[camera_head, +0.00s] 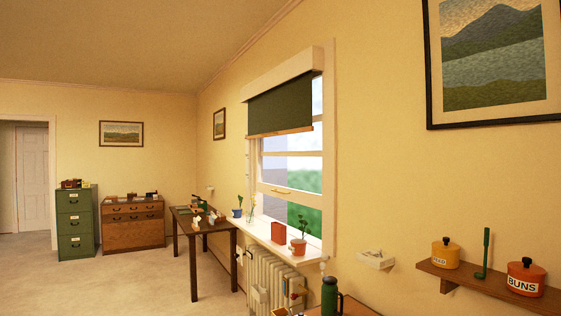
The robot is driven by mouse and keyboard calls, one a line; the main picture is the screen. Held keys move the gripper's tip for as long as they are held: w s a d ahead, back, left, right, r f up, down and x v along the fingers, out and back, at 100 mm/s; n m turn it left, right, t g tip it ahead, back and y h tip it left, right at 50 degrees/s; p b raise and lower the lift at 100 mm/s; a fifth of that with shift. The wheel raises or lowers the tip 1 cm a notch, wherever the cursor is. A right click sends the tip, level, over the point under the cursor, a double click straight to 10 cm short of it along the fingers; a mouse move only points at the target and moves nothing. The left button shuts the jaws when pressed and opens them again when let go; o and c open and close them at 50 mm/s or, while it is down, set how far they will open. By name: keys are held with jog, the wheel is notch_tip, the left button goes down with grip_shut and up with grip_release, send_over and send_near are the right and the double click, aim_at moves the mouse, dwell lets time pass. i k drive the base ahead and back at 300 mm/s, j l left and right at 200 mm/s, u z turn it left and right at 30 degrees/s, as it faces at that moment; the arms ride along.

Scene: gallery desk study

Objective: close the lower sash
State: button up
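The window stands in the right-hand wall. Its lower sash (290,194) is raised, with a pale bottom rail and a brass-coloured pull (281,191) on it. Below the rail is an open gap showing green foliage, down to the white sill (268,233). A dark green roller blind (280,106) covers the upper part of the window. My gripper is not in view.
On the sill stand a potted plant (298,246), a red box-like thing (278,232), a vase with flowers (251,208) and a blue pot (237,212). A radiator (262,272) is below. A green flask (330,295) stands in front. Open floor lies left.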

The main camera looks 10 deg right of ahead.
aim_at(313, 200)
jog(key=i+j+u, duration=0.25)
jog(key=i+u, duration=0.25)
jog(key=i, duration=0.2)
jog(key=i+u, duration=0.15)
jog(key=i, duration=1.6)
jog(key=i+z, duration=0.1)
jog(key=i, duration=0.45)
jog(key=i+j, duration=0.15)
jog(key=i, duration=0.45)
jog(key=i+z, duration=0.15)
jog(key=i, duration=0.4)
